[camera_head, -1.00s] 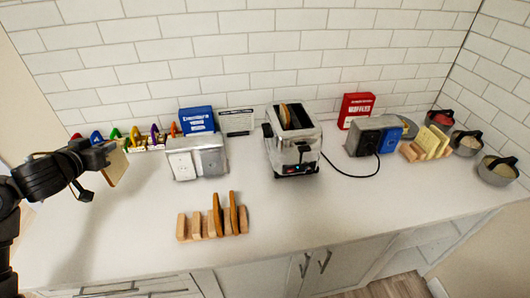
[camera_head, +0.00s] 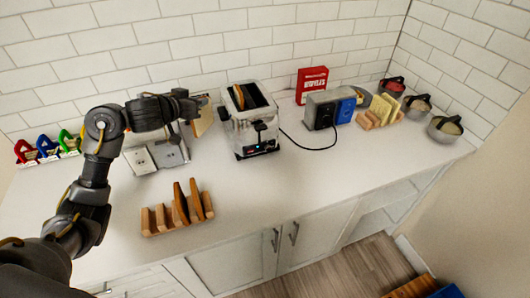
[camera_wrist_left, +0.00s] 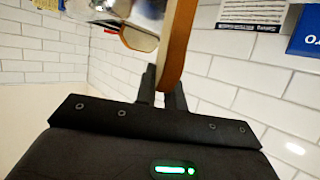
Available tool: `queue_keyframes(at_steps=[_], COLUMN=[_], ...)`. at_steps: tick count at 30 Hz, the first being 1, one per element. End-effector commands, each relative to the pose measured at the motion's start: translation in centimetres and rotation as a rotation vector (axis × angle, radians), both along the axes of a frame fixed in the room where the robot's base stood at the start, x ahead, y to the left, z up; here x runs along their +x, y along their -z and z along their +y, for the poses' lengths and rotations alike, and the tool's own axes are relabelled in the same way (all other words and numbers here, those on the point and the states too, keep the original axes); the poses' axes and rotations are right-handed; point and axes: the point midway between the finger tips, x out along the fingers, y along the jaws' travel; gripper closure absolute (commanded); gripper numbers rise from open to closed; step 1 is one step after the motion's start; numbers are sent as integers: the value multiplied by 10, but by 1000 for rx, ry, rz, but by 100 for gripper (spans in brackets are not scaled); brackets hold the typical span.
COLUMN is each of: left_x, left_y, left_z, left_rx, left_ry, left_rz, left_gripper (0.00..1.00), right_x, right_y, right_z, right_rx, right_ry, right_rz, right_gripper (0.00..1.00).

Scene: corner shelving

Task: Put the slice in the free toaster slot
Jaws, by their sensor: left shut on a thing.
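The chrome toaster (camera_head: 247,133) stands on the counter with its slots facing up. A brown slice (camera_head: 238,97) sits in its left slot; the right slot (camera_head: 256,95) looks dark and empty. My left gripper (camera_head: 195,105) is shut on a pale slice with a brown crust (camera_head: 203,120), just left of the toaster and apart from it. In the left wrist view the slice (camera_wrist_left: 178,45) stands edge-on between the fingers (camera_wrist_left: 161,88). My right gripper is out of view.
A wooden rack (camera_head: 164,226) with brown slices stands at the front. A grey outlet block (camera_head: 139,159) sits under my left arm. A cord (camera_head: 305,147) runs right from the toaster to another block (camera_head: 322,117). A red box (camera_head: 312,84) stands behind. The counter before the toaster is clear.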

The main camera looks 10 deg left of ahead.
Motion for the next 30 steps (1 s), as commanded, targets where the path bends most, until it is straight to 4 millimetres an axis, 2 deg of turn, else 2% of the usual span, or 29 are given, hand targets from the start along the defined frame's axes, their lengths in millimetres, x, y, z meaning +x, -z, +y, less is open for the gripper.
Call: queue_keyframes(at_steps=[5,12,18,24,30], left_x=[0,0,1,1,6], left_y=[13,77,120,137,137], left_z=[-2,-3,-2,-2,-3], left_rx=[-2,-5,-3,-1,0], left_ry=[3,4,3,4,3], left_rz=[3,8,4,0,-1], left_gripper=[100,100,100,100,100], right_x=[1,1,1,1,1], right_y=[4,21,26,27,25], right_z=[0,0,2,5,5], right_rx=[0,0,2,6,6], right_ry=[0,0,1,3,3], right_rz=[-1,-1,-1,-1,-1], right_gripper=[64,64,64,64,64])
